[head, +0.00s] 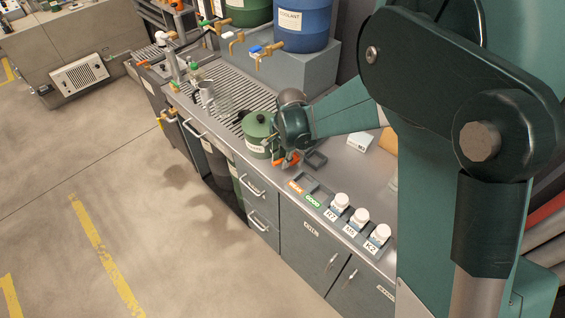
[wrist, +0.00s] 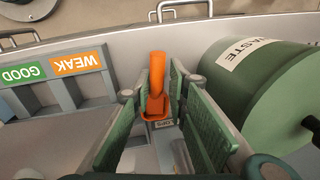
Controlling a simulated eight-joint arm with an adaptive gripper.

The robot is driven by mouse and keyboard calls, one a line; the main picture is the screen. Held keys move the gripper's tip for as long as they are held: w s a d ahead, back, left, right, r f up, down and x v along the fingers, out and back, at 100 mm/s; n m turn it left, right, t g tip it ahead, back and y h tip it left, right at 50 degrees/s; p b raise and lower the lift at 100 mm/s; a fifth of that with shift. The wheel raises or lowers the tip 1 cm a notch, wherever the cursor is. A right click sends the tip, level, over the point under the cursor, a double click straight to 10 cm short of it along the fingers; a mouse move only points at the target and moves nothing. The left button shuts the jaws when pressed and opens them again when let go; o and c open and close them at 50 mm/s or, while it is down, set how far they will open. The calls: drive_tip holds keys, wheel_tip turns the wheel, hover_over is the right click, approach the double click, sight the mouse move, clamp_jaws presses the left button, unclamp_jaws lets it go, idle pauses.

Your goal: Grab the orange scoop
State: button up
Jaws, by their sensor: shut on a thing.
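The orange scoop (head: 287,160) is at the counter's front part, just right of the green waste canister (head: 257,136). In the wrist view the scoop (wrist: 157,90) stands between the two green finger pads, its handle pointing away from me. My gripper (wrist: 160,100) is shut on the scoop. In the head view my gripper (head: 281,158) is partly hidden by my wrist. A small label shows below the scoop in the wrist view; I cannot tell whether the scoop touches the counter.
The green waste canister (wrist: 255,75) stands close to my right finger in the wrist view. The weak and good tray (wrist: 55,75) lies to the left. Several white bottles (head: 359,217) stand along the counter edge. Coolant drum (head: 302,25) and taps are behind.

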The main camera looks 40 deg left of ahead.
wheel_tip(320, 180, up, 26)
drive_tip(key=p, duration=0.1)
idle(0.4)
drive_tip(key=shift+f, duration=0.1)
idle(0.5)
